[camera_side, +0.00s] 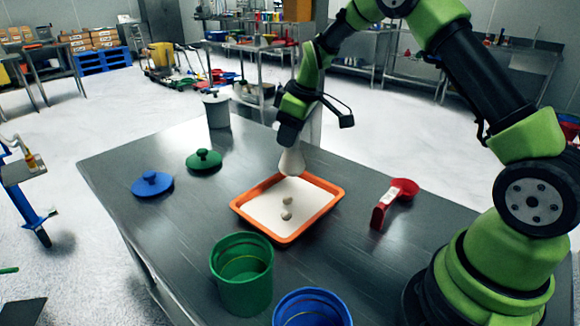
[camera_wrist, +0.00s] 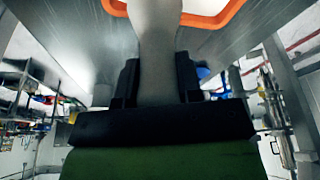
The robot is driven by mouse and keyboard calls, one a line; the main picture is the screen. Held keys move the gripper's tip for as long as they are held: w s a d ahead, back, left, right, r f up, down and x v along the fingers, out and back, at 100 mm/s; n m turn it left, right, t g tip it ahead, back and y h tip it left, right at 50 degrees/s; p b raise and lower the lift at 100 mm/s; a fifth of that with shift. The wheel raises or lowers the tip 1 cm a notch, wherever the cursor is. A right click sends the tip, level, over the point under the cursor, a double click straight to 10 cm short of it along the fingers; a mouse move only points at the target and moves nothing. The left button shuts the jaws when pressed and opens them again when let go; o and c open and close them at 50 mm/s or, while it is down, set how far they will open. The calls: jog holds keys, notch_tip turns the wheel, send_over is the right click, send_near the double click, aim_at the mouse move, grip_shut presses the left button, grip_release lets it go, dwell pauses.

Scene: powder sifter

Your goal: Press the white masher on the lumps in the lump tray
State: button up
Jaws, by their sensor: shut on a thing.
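The orange lump tray (camera_side: 239,208) lies on the dark metal table with a white surface inside. Two small pale lumps (camera_side: 287,208) sit near the middle of the tray. My gripper (camera_side: 290,142) is shut on the white masher (camera_side: 291,162), which points down over the back part of the tray, behind the lumps. I cannot tell whether its foot touches the tray's surface. In the wrist view the masher (camera_wrist: 158,50) stands between the dark fingers (camera_wrist: 158,85), and the tray's orange rim (camera_wrist: 222,17) shows beyond it. The lumps do not show there.
A green bucket (camera_side: 242,285) and a blue bucket (camera_side: 312,310) stand in front of the tray. A blue lid (camera_side: 152,184) and a green lid (camera_side: 204,161) lie to the left.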

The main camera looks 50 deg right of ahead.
jog(key=s+a, duration=0.5)
jog(key=a, duration=0.3)
notch_tip(320, 180, down, 6)
jog(key=shift+f, duration=0.15)
jog(key=shift+s+f, duration=0.1)
jog(key=shift+f, duration=0.5)
dwell(0.8)
dwell(0.4)
notch_tip(320, 180, up, 8)
jog(key=shift+f, duration=0.2)
dwell(0.4)
dwell(0.3)
